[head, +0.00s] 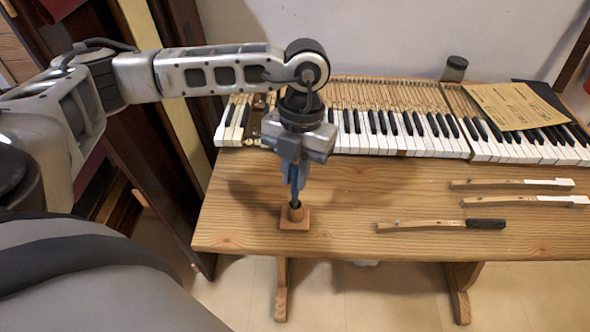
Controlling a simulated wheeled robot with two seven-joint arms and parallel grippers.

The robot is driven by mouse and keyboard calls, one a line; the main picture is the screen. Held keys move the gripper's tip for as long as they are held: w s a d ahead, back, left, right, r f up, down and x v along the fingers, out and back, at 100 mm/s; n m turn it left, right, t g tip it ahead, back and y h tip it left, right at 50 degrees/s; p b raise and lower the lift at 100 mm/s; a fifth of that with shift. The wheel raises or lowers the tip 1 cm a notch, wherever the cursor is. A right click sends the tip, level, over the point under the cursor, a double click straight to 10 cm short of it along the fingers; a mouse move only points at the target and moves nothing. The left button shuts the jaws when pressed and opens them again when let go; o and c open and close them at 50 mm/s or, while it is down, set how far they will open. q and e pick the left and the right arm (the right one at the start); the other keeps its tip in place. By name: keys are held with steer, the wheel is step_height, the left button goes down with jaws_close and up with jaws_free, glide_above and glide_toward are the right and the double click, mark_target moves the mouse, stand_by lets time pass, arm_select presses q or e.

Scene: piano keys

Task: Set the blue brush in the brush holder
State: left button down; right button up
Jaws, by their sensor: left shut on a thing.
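The wooden brush holder (295,221), a small upright cup on a square base, stands near the front left of the table. My left gripper (296,184) points straight down right above it, shut on the blue brush (294,197). Only a little of the brush shows between and below the fingers. Its dark lower end is at the mouth of the holder and looks to be upright. I cannot tell how deep it sits inside. My right gripper is out of view.
A wooden table (350,205) carries a piano keyboard (375,140) along its back. Loose keys lie at the right, one with a black top (485,224). A yellowed sheet (515,106) and a dark jar (455,68) are at the back right. The table around the holder is clear.

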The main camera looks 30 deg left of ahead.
arm_select(q)
steer(key=shift+f, duration=0.2)
steer(key=c, duration=1.4)
jaws_free()
steer(key=shift+r, duration=0.15)
steer(key=shift+r, duration=0.2)
steer(key=shift+w+a+r+b, duration=0.1)
steer(key=shift+w+r+b, duration=0.2)
steer(key=shift+r, duration=1.65)
steer(key=shift+w+r+b, duration=0.1)
steer(key=shift+w+r, duration=0.3)
steer(key=shift+r, duration=1.5)
steer(key=shift+w+a+r+b, duration=0.1)
steer(key=shift+w+r+b, duration=0.2)
steer(key=shift+r, duration=1.65)
